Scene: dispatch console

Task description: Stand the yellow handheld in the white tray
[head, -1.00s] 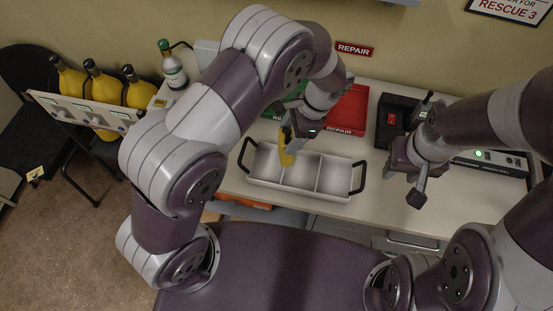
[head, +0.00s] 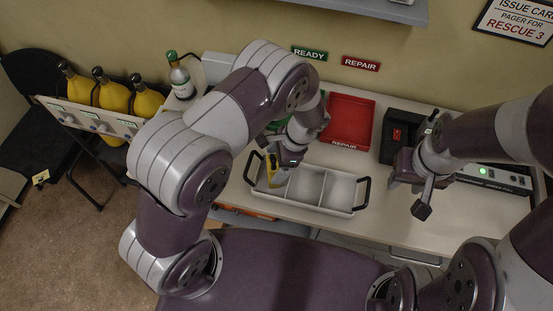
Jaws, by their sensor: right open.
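The white tray (head: 318,207) has three compartments in a row and black handles at its ends; it sits on the bench. The yellow handheld (head: 274,174) is at the left compartment, partly hidden by my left gripper and forearm. My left gripper (head: 276,168) points down over that compartment and appears shut on the handheld. I cannot tell whether the handheld touches the tray floor. My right gripper (head: 408,198) is open and empty, to the right of the tray.
A red REPAIR tray (head: 350,120) lies behind the white tray, with a green tray (head: 309,126) partly hidden beside it. A black unit (head: 396,132) with a red switch stands at right. Yellow cylinders (head: 113,96) and a green-topped bottle (head: 179,78) are at left.

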